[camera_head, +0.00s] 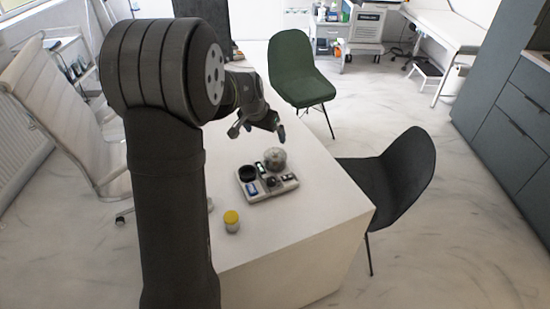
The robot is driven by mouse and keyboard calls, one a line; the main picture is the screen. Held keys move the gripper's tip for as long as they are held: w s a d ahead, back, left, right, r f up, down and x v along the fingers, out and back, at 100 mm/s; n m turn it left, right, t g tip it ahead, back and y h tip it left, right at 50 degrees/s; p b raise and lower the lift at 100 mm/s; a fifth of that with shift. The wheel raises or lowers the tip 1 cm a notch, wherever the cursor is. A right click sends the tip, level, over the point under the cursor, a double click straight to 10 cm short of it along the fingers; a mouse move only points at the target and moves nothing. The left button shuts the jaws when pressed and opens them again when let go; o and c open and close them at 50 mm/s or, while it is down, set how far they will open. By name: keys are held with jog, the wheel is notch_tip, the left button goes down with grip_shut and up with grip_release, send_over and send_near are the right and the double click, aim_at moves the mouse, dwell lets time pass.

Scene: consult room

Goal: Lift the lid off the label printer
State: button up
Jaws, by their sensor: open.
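I cannot tell for sure which thing is the label printer, and no separate lid can be made out. A small pale tray-like unit (271,195) with several dark, blue and grey parts sits on the white desk (305,222). A grey rounded thing (275,159) is at its back right, and a dark round cup-like thing (247,173) is at its back left. My gripper (257,130) is open and appears empty. It shows above the unit in the picture, apart from it, over the far part of the desk.
The desk's front right is clear.

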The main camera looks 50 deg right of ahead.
aim_at(274, 154)
jog(key=x, duration=1.1)
jog(key=shift+f, duration=0.2)
jog(key=shift+s+x, duration=0.15)
jog(key=shift+x, duration=1.25)
jog(key=shift+s+x, duration=0.15)
jog(key=shift+x, duration=1.25)
jog(key=c, duration=1)
